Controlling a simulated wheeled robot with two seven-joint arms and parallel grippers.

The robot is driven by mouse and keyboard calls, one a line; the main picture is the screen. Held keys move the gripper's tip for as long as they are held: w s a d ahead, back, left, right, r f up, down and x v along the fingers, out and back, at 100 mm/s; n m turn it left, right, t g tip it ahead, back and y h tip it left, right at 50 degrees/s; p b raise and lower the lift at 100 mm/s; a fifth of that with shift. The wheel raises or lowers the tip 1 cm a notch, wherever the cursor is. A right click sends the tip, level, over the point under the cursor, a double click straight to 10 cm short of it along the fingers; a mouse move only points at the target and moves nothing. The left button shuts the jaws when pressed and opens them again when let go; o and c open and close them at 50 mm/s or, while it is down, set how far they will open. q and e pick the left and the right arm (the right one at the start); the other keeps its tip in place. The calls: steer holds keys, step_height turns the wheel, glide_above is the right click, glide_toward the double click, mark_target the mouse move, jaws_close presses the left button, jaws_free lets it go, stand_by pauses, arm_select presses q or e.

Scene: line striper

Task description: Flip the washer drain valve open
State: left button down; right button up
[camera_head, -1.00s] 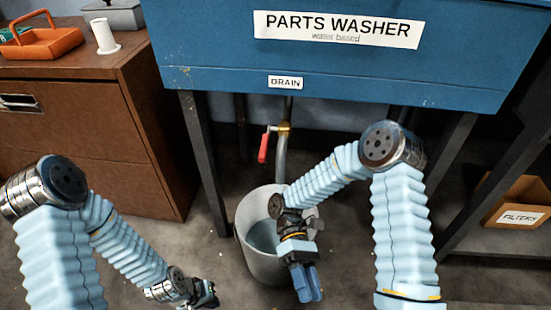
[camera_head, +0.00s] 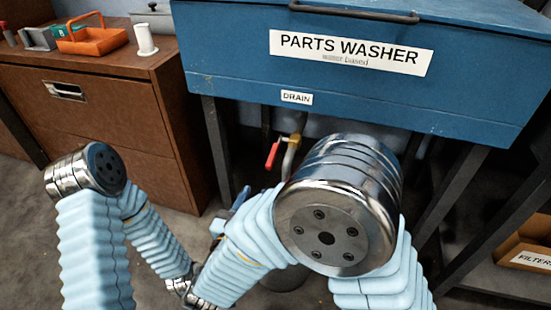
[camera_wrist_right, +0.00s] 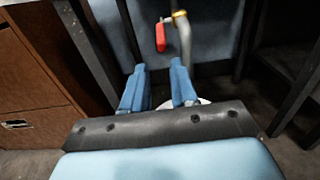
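The drain valve's red handle (camera_head: 272,155) hangs down, slightly tilted, beside the pipe (camera_head: 290,158) under the blue parts washer (camera_head: 230,88). In the right wrist view the red handle (camera_wrist_right: 160,37) is ahead of the fingers, left of the pipe (camera_wrist_right: 185,42) and its brass fitting (camera_wrist_right: 180,17). My right gripper (camera_head: 232,208) is low and left of the valve, partly hidden by my arm. The right wrist view shows its two blue fingers (camera_wrist_right: 160,70) apart, empty and not touching the handle. My left gripper is not clearly visible; its wrist is at the bottom of the head view.
A bucket, mostly hidden by my right arm, stands below the pipe; its pale rim (camera_wrist_right: 200,101) shows behind the fingers. Dark washer legs (camera_head: 218,150) stand on both sides. A brown cabinet (camera_head: 125,130) is left, and a filters box (camera_head: 525,245) lower right.

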mark_target(272, 159)
steer(key=x, duration=1.3)
steer(key=shift+d+f, duration=0.1)
jaws_close()
